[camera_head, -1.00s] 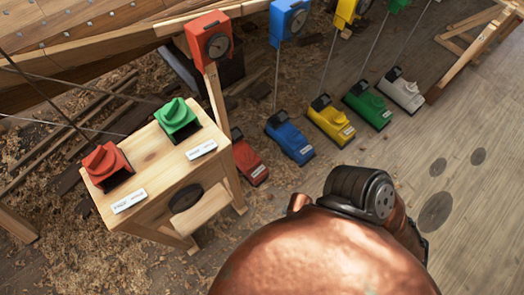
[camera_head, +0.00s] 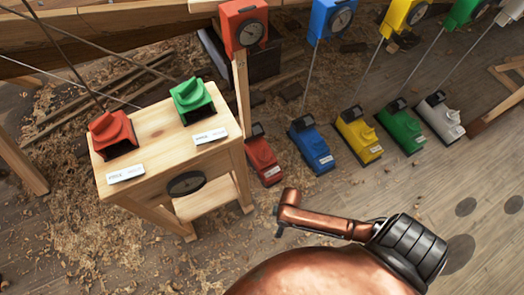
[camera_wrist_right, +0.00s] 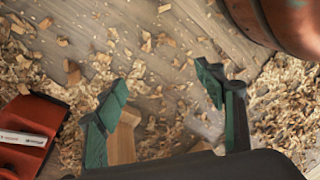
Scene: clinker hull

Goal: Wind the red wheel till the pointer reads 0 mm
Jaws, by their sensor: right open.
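A red unit with a raised red knob (camera_head: 112,130) sits at the left of the wooden stand's top. Another red unit (camera_head: 263,160) stands on the floor beside the stand. A red box with a round dial (camera_head: 249,34) is fixed to a wooden post above; its pointer reading is too small to tell. In the right wrist view my right gripper (camera_wrist_right: 165,98) is open and empty above the shavings, with a red labelled unit (camera_wrist_right: 30,135) to its left, apart from the fingers. My copper arm shows at the bottom of the head view. My left gripper is out of view.
A green knobbed unit (camera_head: 193,100) shares the stand (camera_head: 165,150). Blue (camera_head: 311,148), yellow (camera_head: 358,137), green (camera_head: 402,130) and white (camera_head: 440,117) floor units stand in a row, with matching coloured boxes above several. The floor at right is mostly clear.

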